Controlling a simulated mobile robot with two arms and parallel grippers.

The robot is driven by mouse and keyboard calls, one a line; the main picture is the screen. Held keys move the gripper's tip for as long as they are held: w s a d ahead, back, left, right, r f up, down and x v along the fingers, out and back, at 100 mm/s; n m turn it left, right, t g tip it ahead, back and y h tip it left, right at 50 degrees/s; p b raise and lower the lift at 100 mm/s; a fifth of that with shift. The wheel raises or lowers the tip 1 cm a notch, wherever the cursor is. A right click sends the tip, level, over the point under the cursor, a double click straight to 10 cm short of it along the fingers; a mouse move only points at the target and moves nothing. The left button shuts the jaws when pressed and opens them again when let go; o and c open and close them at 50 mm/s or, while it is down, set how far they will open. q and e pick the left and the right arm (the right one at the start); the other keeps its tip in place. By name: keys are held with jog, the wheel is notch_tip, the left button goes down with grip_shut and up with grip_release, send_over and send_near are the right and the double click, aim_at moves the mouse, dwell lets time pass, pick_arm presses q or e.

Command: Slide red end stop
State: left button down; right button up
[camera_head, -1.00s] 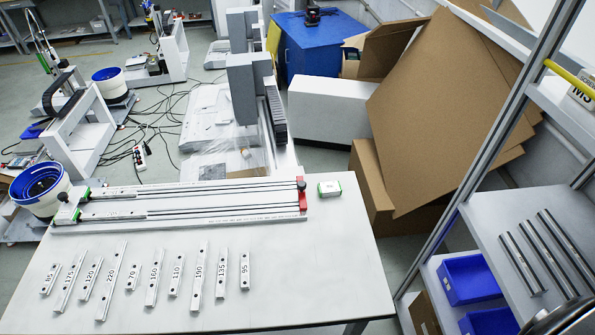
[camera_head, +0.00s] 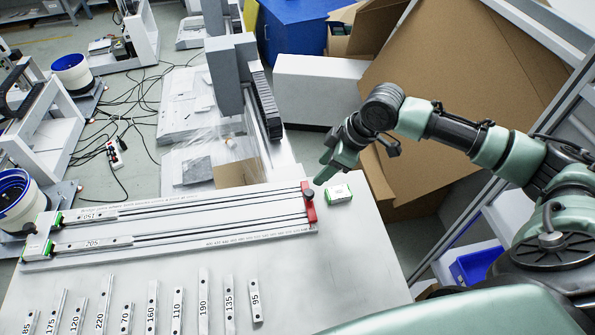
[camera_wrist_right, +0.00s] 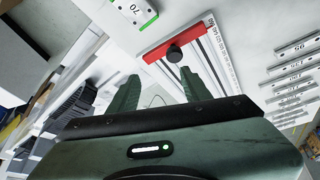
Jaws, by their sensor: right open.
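The red end stop (camera_head: 309,200) sits across the right end of the long rail fixture (camera_head: 190,223) on the white table, with a black knob on it. In the right wrist view the red end stop (camera_wrist_right: 178,50) and its knob lie beyond the fingertips. My right gripper (camera_head: 322,172) hangs above the table's far edge, just up and right of the end stop, apart from it. In the right wrist view its two fingers (camera_wrist_right: 158,88) are spread with nothing between them. My left gripper is not in view.
A small white and green block (camera_head: 338,194) lies right of the end stop. Several numbered blocks (camera_head: 203,300) lie in a row at the front. Grey machinery (camera_head: 235,80) stands behind the table, and cardboard (camera_head: 470,90) leans at the back right. The table's right front is bare.

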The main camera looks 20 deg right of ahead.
aim_at(311, 192)
jog(key=shift+g, duration=0.4)
jog(key=f, duration=0.1)
jog(key=s+a+f, duration=0.1)
jog(key=a+f, duration=0.1)
jog(key=f, duration=0.1)
jog(key=shift+s, duration=0.25)
jog(key=shift+x, duration=1.15)
jog(key=shift+w+a+f, duration=0.1)
jog(key=shift+w+f, duration=0.1)
jog(key=shift+f, duration=0.15)
grip_shut()
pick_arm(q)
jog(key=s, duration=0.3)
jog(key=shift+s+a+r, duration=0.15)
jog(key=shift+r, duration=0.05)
